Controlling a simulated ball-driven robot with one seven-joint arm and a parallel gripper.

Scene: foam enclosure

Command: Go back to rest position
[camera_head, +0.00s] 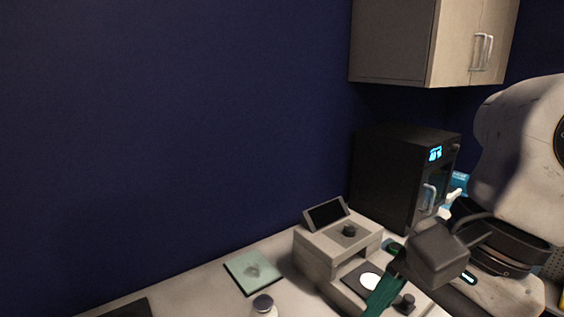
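My arm comes in from the right edge of the head view, with a white link above and a dark wrist below. My gripper (386,288) is at the lower right, where a green finger-like part points down to the bottom edge. The dark wrist block hides part of it. I cannot make out both fingertips, whether they are apart, or whether anything is between them. The gripper overlaps the right side of a grey bench device (318,248) in the picture; I cannot tell how far apart they are.
A black machine with a lit display (397,170) stands behind my arm. A wall cabinet (392,42) hangs above it. The blue wall (170,140) is bare.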

